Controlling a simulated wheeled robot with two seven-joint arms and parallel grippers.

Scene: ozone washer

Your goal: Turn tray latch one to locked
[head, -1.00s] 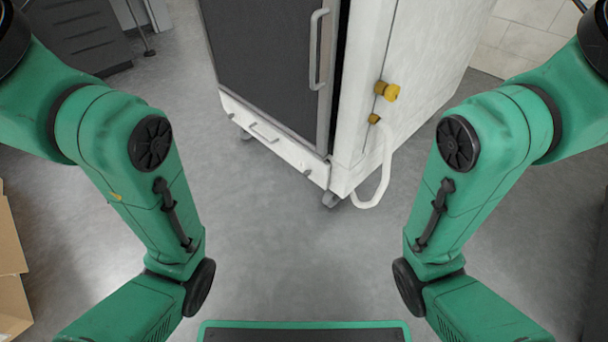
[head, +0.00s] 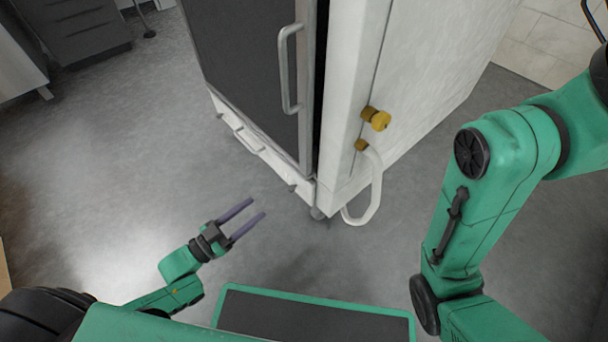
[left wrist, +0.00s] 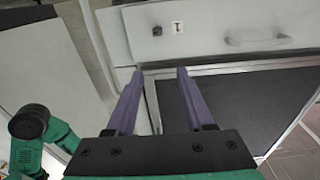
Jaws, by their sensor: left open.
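The bottom tray front (head: 268,160) is a white panel low on the cabinet, with a bar handle (head: 248,140). In the left wrist view its front (left wrist: 215,22) lies across the top, with a small dark latch (left wrist: 157,31) beside a label "1" (left wrist: 177,27). That latch appears as a small stub (head: 293,187) near the cabinet corner in the head view. My left gripper (head: 257,208) is open and empty, apart from the tray, its purple fingers (left wrist: 160,75) pointing towards the latch. My right gripper is out of view; only its arm shows.
The cabinet has a dark door (head: 250,70) with a tall handle (head: 289,68). A yellow valve (head: 377,119) and a white hose (head: 370,190) stick out from its right side. Grey floor (head: 110,150) is clear at left. A drawer unit (head: 75,35) stands at the back left.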

